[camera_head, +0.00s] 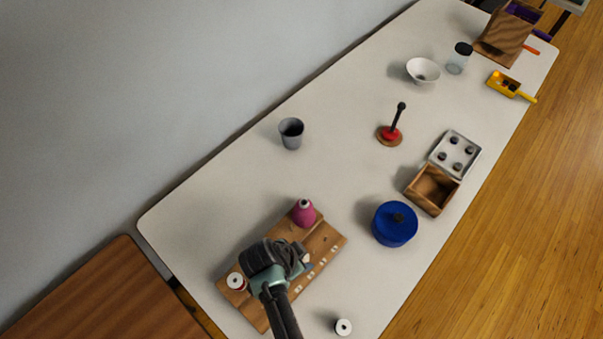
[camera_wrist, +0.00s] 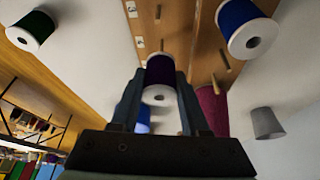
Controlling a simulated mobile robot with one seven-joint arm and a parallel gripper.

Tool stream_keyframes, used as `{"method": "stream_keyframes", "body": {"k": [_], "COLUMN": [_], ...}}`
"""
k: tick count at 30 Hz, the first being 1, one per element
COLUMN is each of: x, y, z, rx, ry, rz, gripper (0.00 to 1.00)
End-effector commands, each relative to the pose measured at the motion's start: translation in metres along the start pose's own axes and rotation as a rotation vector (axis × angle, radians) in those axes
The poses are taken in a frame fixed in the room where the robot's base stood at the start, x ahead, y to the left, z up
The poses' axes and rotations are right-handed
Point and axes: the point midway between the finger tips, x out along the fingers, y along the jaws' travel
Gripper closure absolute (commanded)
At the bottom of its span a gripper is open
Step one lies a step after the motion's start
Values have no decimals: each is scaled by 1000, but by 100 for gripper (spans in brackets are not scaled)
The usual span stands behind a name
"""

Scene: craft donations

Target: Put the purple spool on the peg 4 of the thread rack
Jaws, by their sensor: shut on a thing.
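The purple spool (camera_wrist: 160,70) is between the fingers of my gripper (camera_wrist: 160,88) in the wrist view, its pale end facing the camera. In the head view my gripper (camera_head: 284,258) is over the wooden thread rack (camera_head: 328,240) and hides its middle; the purple spool cannot be made out there. The rack also fills the top of the wrist view (camera_wrist: 178,30), with thin pegs and small pale labels too small to read. I cannot tell which peg is number 4, or whether the spool touches one. A magenta cone spool (camera_head: 304,213) stands at the rack's far end.
A dark green spool (camera_wrist: 35,28) and a blue spool (camera_wrist: 243,25) show in the wrist view. A blue pot (camera_head: 394,226), wooden box (camera_head: 431,192) and grey cup (camera_head: 291,133) stand farther off.

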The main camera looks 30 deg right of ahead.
Motion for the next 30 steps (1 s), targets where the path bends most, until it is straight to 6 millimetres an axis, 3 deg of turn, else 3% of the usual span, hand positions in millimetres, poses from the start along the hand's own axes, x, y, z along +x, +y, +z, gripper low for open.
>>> {"method": "stream_keyframes", "body": {"k": [16, 30], "x": [1, 13], "y": [0, 0], "z": [0, 6], "rx": [0, 0], "ry": [0, 0], "rz": [0, 0], "gripper": [100, 100]}}
